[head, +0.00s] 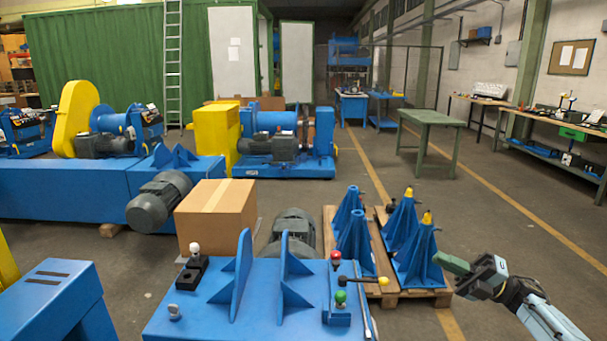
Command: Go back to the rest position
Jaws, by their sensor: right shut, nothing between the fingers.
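My right gripper (447,264) is at the lower right of the head view, with its arm coming in from the lower right corner. Its green-tipped fingers are together and hold nothing. It is in front of the pallet with the blue stands, and I cannot tell whether it is clear of the nearest stand. My left gripper is not in the head view.
A blue machine bench (200,318) with upright plates and coloured knobs is close in front. A cardboard box (217,212) and grey motors are behind it. Blue stands (416,258) stand on a wooden pallet (388,295). Open floor lies right, around a green table (430,118).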

